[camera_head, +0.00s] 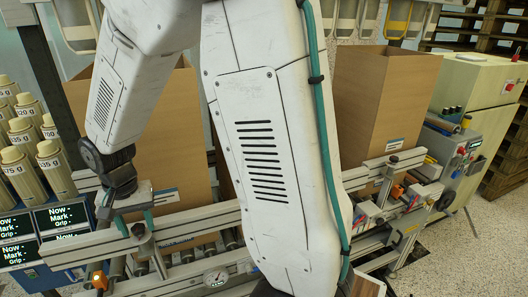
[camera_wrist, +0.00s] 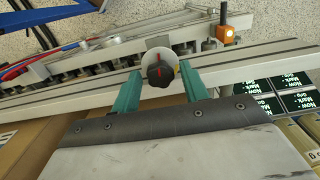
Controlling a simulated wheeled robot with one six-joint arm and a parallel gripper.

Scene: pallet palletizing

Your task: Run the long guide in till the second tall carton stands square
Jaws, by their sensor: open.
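Two tall brown open-topped cartons stand behind the guide rails: a left carton (camera_head: 165,120) and a right carton (camera_head: 372,100). My arm hides part of the left one and the space between them. Whether the right carton stands square is hard to tell. A long grey guide rail (camera_wrist: 255,68) crosses the wrist view, with a black knob (camera_wrist: 160,74) with a red mark on a pale disc. My gripper (camera_wrist: 159,86) is open, its teal fingers on either side of the knob with visible gaps. In the head view my gripper (camera_head: 136,222) is low at the left, over the rail.
A round dial gauge (camera_head: 215,278) sits on the front rail. Marker displays (camera_head: 62,212) and several capped cylinders (camera_head: 50,160) stand at the left. An orange-lit block (camera_wrist: 228,36) sits near the rail. A control cabinet (camera_head: 470,100) and stacked pallets (camera_head: 510,150) are at the right.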

